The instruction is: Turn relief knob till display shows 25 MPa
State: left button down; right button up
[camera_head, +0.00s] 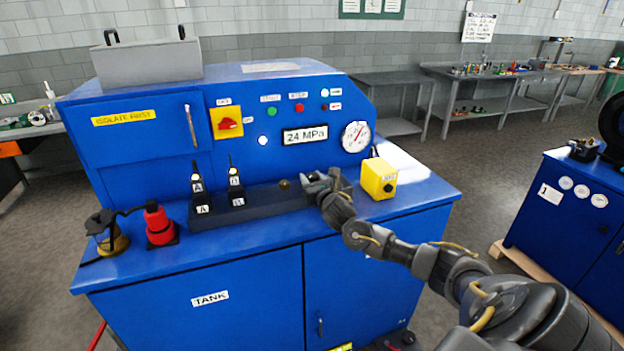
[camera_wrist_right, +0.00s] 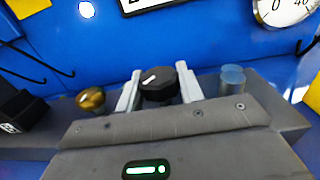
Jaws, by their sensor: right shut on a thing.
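The display (camera_head: 305,135) on the blue machine's panel reads 24 MPa in the head view. In the right wrist view, the relief knob (camera_wrist_right: 158,84) is black with a white pointer mark. My right gripper (camera_wrist_right: 159,92) is shut on it, one pale finger on each side. In the head view, my right gripper (camera_head: 325,183) is at the dark block on the bench top and hides the knob. The pressure gauge (camera_head: 355,136) is right of the display; its needle is too small to read. My left gripper is not in view.
A brass knob (camera_wrist_right: 91,99) stands left of my fingers and a blue-grey cylinder (camera_wrist_right: 232,77) to the right. A yellow box (camera_head: 378,178) sits close right of my gripper. Levers A (camera_head: 200,190) and B (camera_head: 236,185) stand further left.

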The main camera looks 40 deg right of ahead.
jog(key=shift+m+h, duration=0.3)
jog(key=shift+h, duration=0.2)
jog(key=shift+m+g+h, duration=0.5)
jog(key=shift+m+h, duration=0.1)
jog(key=shift+h, duration=0.2)
jog(key=o, duration=1)
jog(key=shift+s, duration=0.1)
jog(key=shift+s+a+f+b, duration=0.1)
jog(key=shift+s+a+b, duration=0.1)
jog(key=shift+s+b, duration=0.15)
jog(key=b+v, duration=0.2)
jog(key=v, duration=0.6)
jog(key=shift+s+a, duration=0.2)
jog(key=shift+s, duration=0.05)
jog(key=shift+s+a, duration=0.2)
jog(key=shift+s, duration=0.4)
